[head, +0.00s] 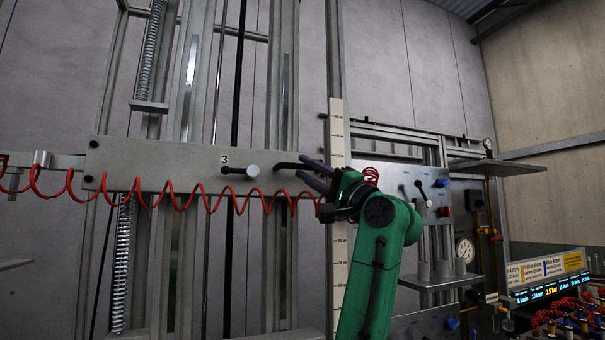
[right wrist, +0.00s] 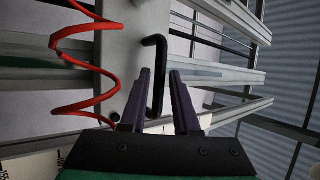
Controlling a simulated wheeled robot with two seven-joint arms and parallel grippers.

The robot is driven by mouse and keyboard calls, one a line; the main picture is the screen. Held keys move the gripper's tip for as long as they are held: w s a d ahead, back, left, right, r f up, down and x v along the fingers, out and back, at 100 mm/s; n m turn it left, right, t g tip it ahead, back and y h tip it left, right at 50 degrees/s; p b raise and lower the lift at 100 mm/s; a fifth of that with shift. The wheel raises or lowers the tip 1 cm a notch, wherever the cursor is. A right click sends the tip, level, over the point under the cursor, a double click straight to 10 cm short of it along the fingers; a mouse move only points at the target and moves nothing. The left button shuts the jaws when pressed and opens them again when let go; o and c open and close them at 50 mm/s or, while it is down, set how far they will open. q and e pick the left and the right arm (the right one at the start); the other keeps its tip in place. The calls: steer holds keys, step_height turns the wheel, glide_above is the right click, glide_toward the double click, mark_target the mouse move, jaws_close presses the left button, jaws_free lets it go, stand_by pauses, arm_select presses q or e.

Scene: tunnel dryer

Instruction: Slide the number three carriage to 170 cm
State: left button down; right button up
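The number three carriage is a grey horizontal plate (head: 150,165) marked "3" on vertical rails in the head view. My right gripper (head: 305,169) is open at this handle. In the right wrist view its purple fingers (right wrist: 161,76) stand apart with the handle seen in the gap, nearer the left finger; contact cannot be told. My left gripper is out of view.
A pale vertical scale (head: 338,140) stands behind my right arm; its figures are too small to read. A coiled red hose (head: 175,200) hangs across the plate. At right are a panel with levers (head: 425,185), a gauge (head: 464,249) and a lit display (head: 548,290).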

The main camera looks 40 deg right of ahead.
steer(key=b+v, duration=0.6)
steer(key=v, duration=0.6)
steer(key=shift+s+d+f+b, duration=0.15)
steer(key=shift+s+f+b, duration=0.1)
steer(key=shift+f+b, duration=0.05)
